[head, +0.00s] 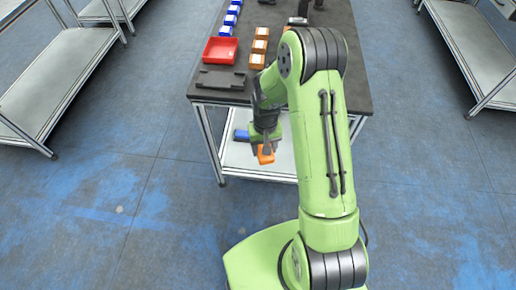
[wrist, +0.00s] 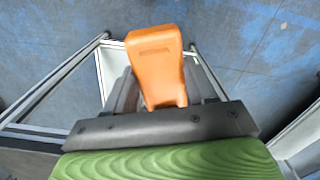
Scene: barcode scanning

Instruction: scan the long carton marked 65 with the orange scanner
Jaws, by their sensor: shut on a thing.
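My gripper (head: 265,146) is shut on the orange scanner (head: 266,155) in the head view, in front of the table's near edge and below its top. In the wrist view the orange scanner (wrist: 155,55) sits between the two dark fingers and sticks out past them, its wide end away from the palm. Several orange-brown cartons with white labels (head: 258,60) stand in a row on the table, left of my arm. Their markings are too small to read, so I cannot tell which carton is marked 65.
The dark table (head: 355,85) also holds a red tray (head: 220,50), a dark flat holder (head: 221,80) and several blue boxes (head: 226,30). A blue object (head: 241,135) lies at the lower shelf (head: 240,158). Shelving racks (head: 60,70) stand either side, with open floor between.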

